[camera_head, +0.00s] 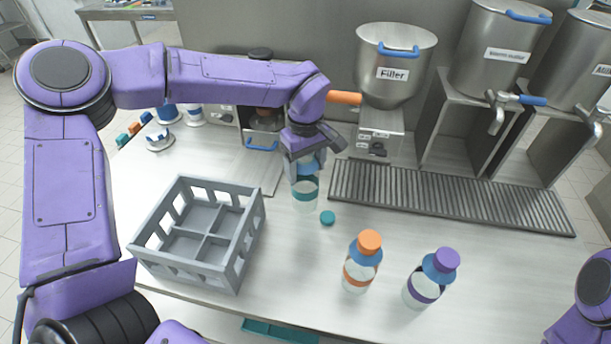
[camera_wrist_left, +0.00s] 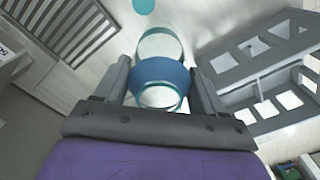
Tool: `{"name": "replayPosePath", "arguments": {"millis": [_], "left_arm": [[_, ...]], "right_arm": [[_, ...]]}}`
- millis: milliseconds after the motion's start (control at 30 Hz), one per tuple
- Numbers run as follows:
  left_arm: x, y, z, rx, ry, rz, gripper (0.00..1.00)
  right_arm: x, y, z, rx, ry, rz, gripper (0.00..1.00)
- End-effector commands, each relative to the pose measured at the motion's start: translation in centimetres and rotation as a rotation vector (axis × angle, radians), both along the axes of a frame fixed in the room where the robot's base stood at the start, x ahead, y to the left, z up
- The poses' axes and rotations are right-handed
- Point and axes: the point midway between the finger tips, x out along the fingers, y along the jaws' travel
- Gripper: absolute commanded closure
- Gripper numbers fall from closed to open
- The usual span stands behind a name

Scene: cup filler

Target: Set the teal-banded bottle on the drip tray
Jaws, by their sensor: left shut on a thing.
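The teal-banded bottle (camera_head: 305,190) is upright, clear, with a teal band and a blue neck. It has no cap on; a teal cap (camera_head: 327,218) lies on the counter just in front of it. My left gripper (camera_head: 304,160) is shut on the bottle's blue neck from above, and the neck also shows between the fingers in the left wrist view (camera_wrist_left: 160,75). I cannot tell whether the bottle's base touches the counter. The slotted drip tray (camera_head: 450,198) is to the right of the bottle, under the filler (camera_head: 395,62). My right gripper is out of view.
A grey divided crate (camera_head: 200,232) stands left of the bottle. An orange-capped bottle (camera_head: 361,262) and a purple-capped bottle (camera_head: 430,280) stand at the front right. Two more metal tanks with taps stand above the tray's right part. The counter between bottles and tray is clear.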

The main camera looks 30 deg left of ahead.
Motion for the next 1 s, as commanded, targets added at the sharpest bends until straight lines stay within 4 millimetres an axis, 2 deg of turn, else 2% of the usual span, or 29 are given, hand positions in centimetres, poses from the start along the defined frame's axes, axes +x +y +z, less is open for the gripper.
{"name": "replayPosePath", "arguments": {"millis": [200,567,600,667,1000], "left_arm": [[-0.1,0.0,-3.6,0.001,0.003,-0.002,0.74],[-0.1,0.0,-4.2,0.000,0.001,0.000,0.74],[-0.1,0.0,-4.2,0.000,0.001,0.000,0.20],[-0.1,0.0,-4.2,0.001,0.001,0.000,0.05],[0.0,0.0,-3.7,0.001,-0.001,0.000,0.05]], "right_arm": [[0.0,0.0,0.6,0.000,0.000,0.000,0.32],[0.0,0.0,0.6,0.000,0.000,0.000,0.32],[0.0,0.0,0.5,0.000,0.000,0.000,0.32],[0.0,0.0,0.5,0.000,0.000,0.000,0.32],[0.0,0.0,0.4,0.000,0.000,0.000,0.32]]}}
